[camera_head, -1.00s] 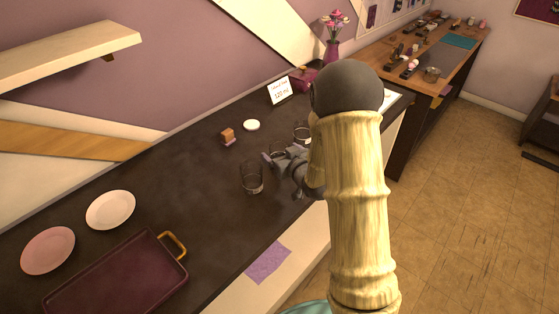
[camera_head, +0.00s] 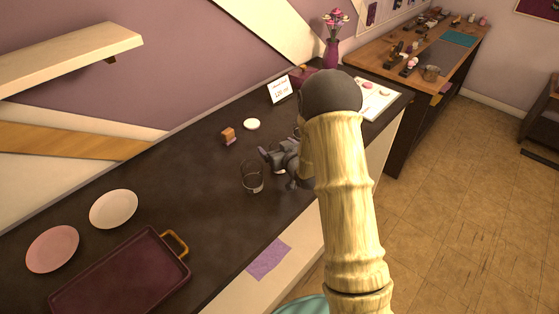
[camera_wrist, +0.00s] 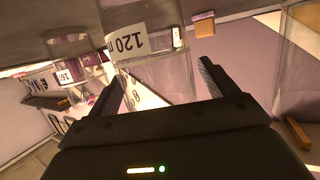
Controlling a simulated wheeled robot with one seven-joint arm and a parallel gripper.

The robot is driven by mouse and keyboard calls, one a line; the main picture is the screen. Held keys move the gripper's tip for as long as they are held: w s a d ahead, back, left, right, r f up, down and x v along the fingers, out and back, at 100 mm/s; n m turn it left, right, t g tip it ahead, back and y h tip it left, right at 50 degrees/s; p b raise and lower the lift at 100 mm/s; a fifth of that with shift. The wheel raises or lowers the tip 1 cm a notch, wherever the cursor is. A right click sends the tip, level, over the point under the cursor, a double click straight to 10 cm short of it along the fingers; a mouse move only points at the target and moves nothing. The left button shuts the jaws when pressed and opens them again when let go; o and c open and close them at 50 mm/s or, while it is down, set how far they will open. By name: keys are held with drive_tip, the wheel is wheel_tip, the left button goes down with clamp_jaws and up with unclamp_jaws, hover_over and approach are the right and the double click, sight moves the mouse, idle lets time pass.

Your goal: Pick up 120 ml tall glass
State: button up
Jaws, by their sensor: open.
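The tall clear glass (camera_wrist: 155,72) with a white "120" label appears upside down in the wrist view, between the two fingers of my gripper (camera_wrist: 168,84). The fingers are apart, and I see no clear contact with the glass. In the head view my gripper (camera_head: 277,162) is low over the dark counter, partly hidden by my arm. A clear glass (camera_head: 252,177) stands just left of it; its label is not readable there. The wrist view also shows another labelled glass (camera_wrist: 72,65) at left and a large, near glass (camera_wrist: 296,65) at right.
Two plates (camera_head: 113,208) and a dark tray (camera_head: 120,280) are at left. A purple cloth (camera_head: 268,259) lies at the front edge.

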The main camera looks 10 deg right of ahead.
drive_tip(key=shift+c, duration=0.5)
drive_tip(key=c, duration=1.1)
drive_tip(key=shift+r, duration=0.25)
drive_tip(key=shift+c, duration=0.2)
wheel_tip(320, 180, up, 10)
drive_tip(key=b, duration=0.1)
drive_tip(key=shift+f, duration=0.2)
